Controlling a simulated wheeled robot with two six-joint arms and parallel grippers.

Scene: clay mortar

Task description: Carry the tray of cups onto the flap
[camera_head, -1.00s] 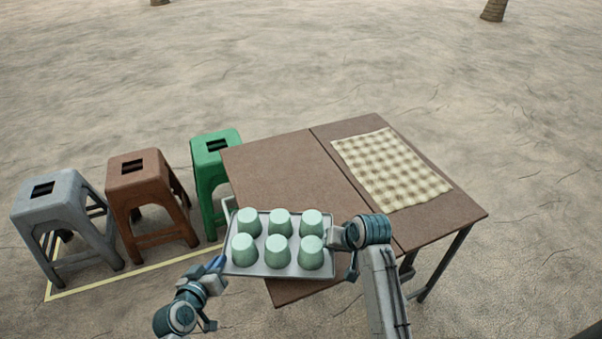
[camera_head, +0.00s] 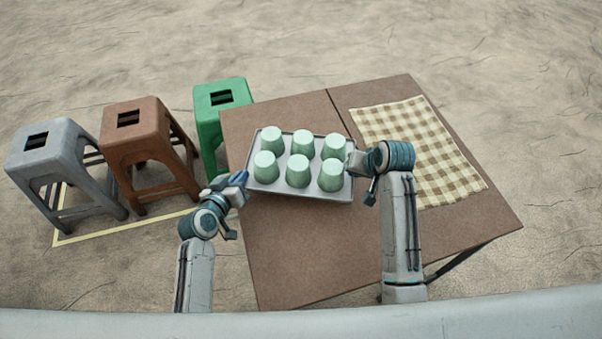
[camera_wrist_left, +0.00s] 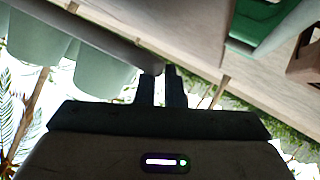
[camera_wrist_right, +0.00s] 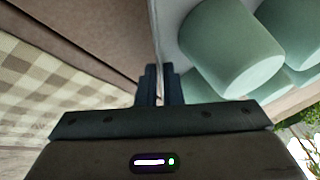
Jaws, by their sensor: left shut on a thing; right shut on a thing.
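The grey tray (camera_head: 300,197) carries several pale green cups (camera_head: 297,170) standing in two rows. It is over the left section of the brown table (camera_head: 285,245); I cannot tell if it touches the top. A seam divides the table, but I cannot tell which section is the flap. My left gripper (camera_head: 243,179) is shut on the tray's left edge, and its fingers also show in the left wrist view (camera_wrist_left: 162,88). My right gripper (camera_head: 353,163) is shut on the tray's right edge; in the right wrist view its fingers (camera_wrist_right: 160,85) meet the rim beside the cups.
A checkered cloth (camera_head: 420,150) lies on the table's right section. A grey stool (camera_head: 60,165), a brown stool (camera_head: 145,145) and a green stool (camera_head: 215,105) stand left of the table, the green one close to it. The table's front left part is bare.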

